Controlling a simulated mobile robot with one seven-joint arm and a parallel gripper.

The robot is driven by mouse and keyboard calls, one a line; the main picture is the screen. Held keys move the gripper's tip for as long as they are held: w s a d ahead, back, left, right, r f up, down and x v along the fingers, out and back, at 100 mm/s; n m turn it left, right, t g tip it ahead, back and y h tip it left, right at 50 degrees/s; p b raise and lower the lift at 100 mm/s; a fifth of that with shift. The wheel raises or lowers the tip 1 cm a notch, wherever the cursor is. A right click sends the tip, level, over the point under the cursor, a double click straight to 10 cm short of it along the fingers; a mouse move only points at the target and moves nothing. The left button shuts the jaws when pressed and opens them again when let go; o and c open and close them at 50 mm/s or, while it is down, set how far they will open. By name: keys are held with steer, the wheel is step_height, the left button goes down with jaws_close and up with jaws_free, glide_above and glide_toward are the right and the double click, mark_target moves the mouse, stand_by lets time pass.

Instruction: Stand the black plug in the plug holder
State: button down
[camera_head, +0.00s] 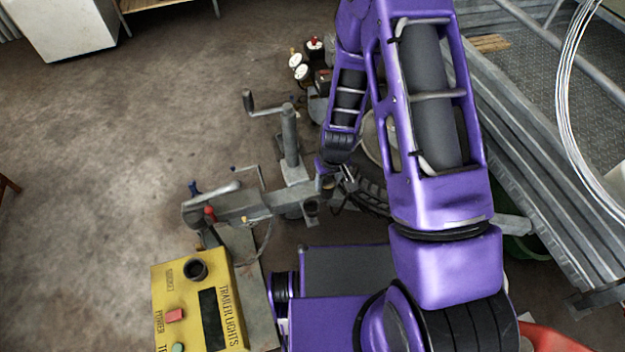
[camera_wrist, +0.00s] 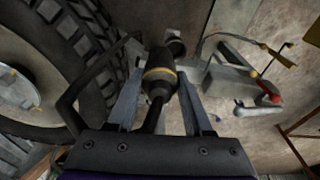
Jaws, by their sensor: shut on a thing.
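The black plug (camera_wrist: 160,78), with a yellow band and a black cable at its near end, sits between the two fingers of my gripper (camera_wrist: 159,82) in the wrist view. My gripper is shut on it. Just past the plug's far end is a dark round cup (camera_wrist: 176,47), which looks like the plug holder. The plug appears apart from it, but the depth gap is hard to judge. In the head view a small grey cup (camera_head: 311,207) shows on the trailer drawbar, close to my gripper (camera_head: 342,183). The plug is hard to make out there.
The trailer drawbar (camera_head: 240,205) with a red-tipped lever and an upright jack crank (camera_head: 290,135) stands left of my gripper. A yellow trailer-lights box (camera_head: 170,300) is at the front. Open floor (camera_head: 110,130) lies further left.

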steer(key=w+a+f+n+b, duration=0.1)
steer(key=a+f+n+b, duration=0.1)
steer(key=f, duration=0.6)
steer(key=shift+w+a+f+b, duration=0.25)
steer(key=shift+w+a+b, duration=0.1)
steer(key=shift+a+b, duration=0.65)
steer(key=shift+a+f, duration=0.1)
steer(key=shift+f, duration=1.7)
stand_by(1.6)
jaws_free()
stand_by(0.3)
steer(key=shift+r, duration=0.1)
step_height(320, 180, up, 9)
steer(key=p, duration=0.6)
stand_by(0.7)
